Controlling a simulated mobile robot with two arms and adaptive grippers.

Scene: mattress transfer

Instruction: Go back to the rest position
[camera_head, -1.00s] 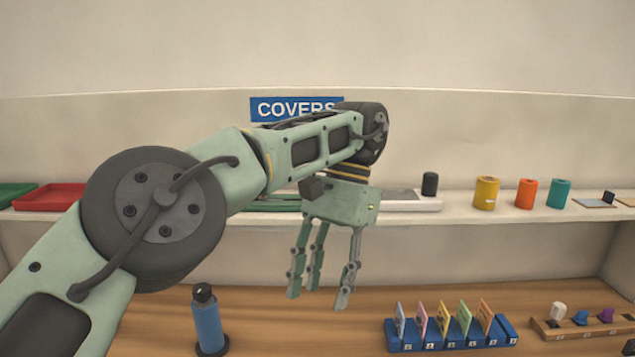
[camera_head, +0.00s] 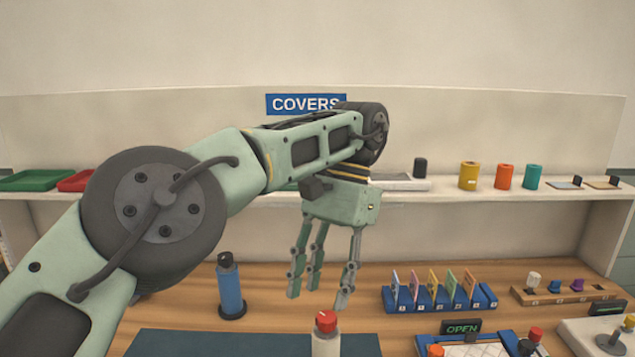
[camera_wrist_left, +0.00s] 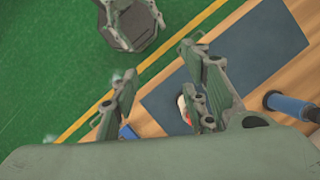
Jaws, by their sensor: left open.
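My left gripper (camera_head: 322,285) hangs with its fingers pointing down in the middle of the head view. It is open, with nothing between its fingers. In that view its fingertips appear above a white bottle with a red cap (camera_head: 326,340). The left wrist view shows the same fingers (camera_wrist_left: 165,105) spread apart over the bench edge and the green floor. My left arm comes in from the left and covers part of the shelf. My right gripper is not in the head view. No mattress can be made out.
A blue bottle (camera_head: 231,290) stands on the wooden bench beside a dark mat (camera_head: 180,343). A blue card rack (camera_head: 436,297), a wooden peg holder (camera_head: 565,296) and an OPEN sign (camera_head: 461,327) are at the right. The shelf (camera_head: 460,198) holds several coloured cylinders and trays.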

